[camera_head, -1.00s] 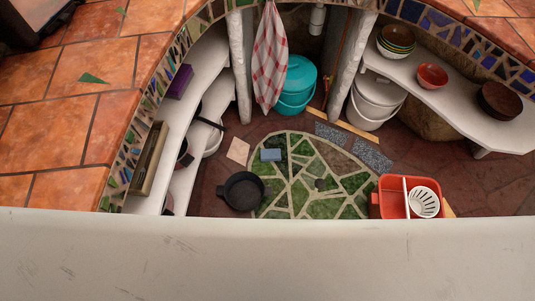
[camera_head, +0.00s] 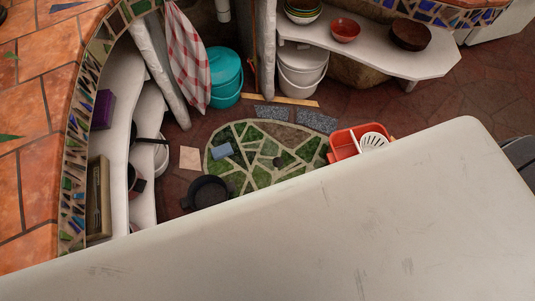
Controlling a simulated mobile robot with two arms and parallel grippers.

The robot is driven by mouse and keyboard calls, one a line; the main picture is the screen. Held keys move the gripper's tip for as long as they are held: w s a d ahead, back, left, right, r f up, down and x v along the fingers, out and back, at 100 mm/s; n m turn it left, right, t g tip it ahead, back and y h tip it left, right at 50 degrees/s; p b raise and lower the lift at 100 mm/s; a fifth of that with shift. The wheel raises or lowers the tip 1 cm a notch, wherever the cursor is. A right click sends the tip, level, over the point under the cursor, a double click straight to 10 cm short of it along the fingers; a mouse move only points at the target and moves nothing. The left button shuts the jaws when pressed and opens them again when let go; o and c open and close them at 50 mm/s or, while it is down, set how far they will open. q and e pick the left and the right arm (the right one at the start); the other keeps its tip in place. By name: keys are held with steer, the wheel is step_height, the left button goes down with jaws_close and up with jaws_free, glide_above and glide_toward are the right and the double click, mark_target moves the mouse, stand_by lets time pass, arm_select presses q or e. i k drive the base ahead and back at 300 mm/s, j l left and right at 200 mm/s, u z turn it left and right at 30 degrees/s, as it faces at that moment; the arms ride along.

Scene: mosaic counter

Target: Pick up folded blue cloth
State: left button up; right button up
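A small blue block-like thing (camera_head: 222,150), which looks like the folded blue cloth, lies on the green mosaic patch (camera_head: 262,181) of the floor. It is small in the head view, so its folds cannot be made out. A dark pan (camera_head: 207,191) sits just below it in the picture. Neither of my grippers shows in the head view.
A large pale surface (camera_head: 330,240) fills the foreground. A red dish rack (camera_head: 345,146) stands right of the mosaic. A teal bucket (camera_head: 225,80) and a white bucket (camera_head: 301,70) stand behind. A red-checked towel (camera_head: 188,55) hangs at the back. White shelves (camera_head: 123,75) line the left.

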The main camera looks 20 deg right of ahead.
mark_target(222, 152)
steer(key=i+l, duration=0.5)
steer(key=i+l+u, duration=0.2)
steer(key=u, duration=0.2)
steer(key=i+l+u, duration=0.15)
steer(key=u, duration=0.3)
steer(key=i+l+u, duration=0.1)
steer(key=l+u, duration=0.3)
steer(key=u, duration=0.85)
